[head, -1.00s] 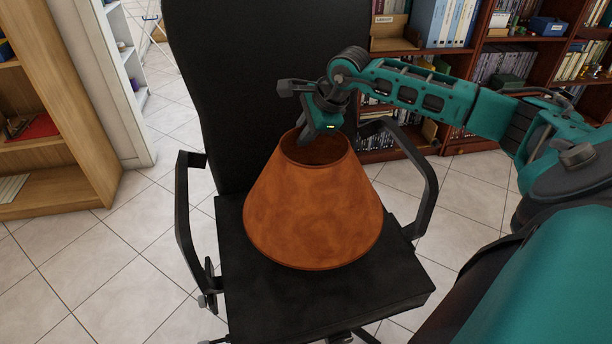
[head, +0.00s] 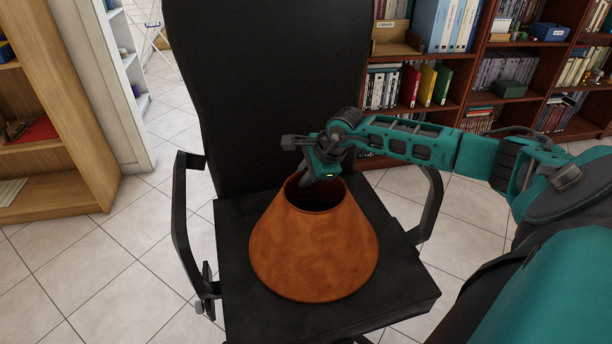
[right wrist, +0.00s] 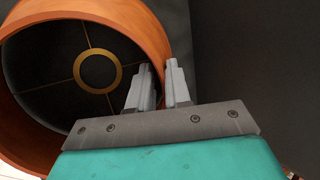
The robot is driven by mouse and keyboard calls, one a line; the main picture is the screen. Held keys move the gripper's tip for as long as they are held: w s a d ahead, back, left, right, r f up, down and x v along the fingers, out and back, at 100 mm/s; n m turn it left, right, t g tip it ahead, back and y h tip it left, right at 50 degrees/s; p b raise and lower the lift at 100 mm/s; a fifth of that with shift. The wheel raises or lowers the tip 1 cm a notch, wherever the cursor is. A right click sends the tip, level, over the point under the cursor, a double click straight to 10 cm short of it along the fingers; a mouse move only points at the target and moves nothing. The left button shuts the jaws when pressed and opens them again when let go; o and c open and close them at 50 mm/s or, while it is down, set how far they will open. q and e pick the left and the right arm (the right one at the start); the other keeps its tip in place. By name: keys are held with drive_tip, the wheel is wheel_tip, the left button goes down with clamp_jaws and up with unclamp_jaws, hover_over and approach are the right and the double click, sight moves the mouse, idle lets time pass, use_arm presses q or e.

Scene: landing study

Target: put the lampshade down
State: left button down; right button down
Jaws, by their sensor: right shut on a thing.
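The orange-brown lampshade (head: 314,250) is upright over the seat of the black office chair (head: 235,290), narrow opening up. Whether its bottom rim touches the seat or hangs just above it I cannot tell. My right gripper (head: 308,181) is at the top rim on the far side, shut on the lampshade's wall. In the right wrist view the two fingers (right wrist: 160,88) straddle the lampshade's rim (right wrist: 150,40), and a ring with spokes (right wrist: 98,71) shows inside the shade. My left gripper is not in view.
The chair's armrests (head: 181,230) rise on both sides of the seat, and its tall backrest (head: 265,90) stands behind. A wooden shelf (head: 95,195) is at the left, and bookcases (head: 460,95) are at the back right. Tiled floor lies between.

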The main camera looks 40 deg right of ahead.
drive_tip(key=shift+f+b, duration=0.4)
drive_tip(key=c, duration=1.1)
unclamp_jaws()
drive_tip(key=shift+r, duration=0.1)
